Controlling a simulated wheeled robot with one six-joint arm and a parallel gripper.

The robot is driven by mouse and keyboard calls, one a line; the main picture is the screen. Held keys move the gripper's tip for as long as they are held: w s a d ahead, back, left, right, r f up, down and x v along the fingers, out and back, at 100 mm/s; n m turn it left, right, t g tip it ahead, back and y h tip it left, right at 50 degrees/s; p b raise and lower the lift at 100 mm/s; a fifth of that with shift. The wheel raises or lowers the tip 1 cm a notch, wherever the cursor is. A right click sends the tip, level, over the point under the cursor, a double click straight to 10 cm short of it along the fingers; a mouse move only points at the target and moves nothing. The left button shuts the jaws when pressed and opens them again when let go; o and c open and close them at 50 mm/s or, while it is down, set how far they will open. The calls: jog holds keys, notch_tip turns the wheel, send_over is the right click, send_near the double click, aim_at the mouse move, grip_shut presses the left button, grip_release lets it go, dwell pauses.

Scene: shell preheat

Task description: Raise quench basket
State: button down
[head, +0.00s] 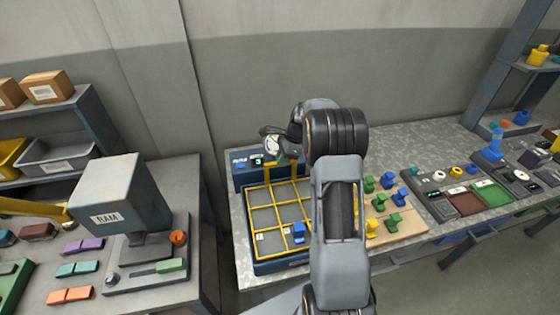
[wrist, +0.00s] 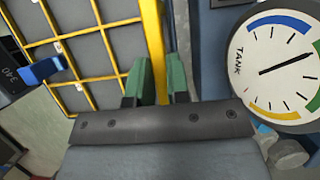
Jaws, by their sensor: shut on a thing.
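The quench basket (head: 250,222) is a yellow wire grid sitting in a dark blue tank (head: 283,265) on the bench. A blue block (head: 299,232) lies in one of its front cells; it also shows at the left of the wrist view (wrist: 40,70). A yellow upright bar (wrist: 152,35) of the basket runs between the green fingertips of my gripper (wrist: 159,78). My gripper is shut on this bar at the basket's back edge. In the head view my arm hides the gripper's fingertips and part of the basket's right side.
A round TANK dial (wrist: 280,62) stands close to the right of my gripper. Green, blue and yellow blocks stand on a wooden board (head: 405,232) right of the tank. A RAM press (head: 120,195) is on the left bench.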

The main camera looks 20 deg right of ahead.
jog(key=c, duration=1.4)
grip_release()
jog(key=shift+w+r, duration=0.2)
jog(key=shift+r, duration=0.2)
jog(key=o, duration=0.3)
jog(key=shift+f, duration=0.2)
jog(key=shift+s, duration=0.1)
jog(key=b+v, duration=0.1)
jog(key=v, duration=1.3)
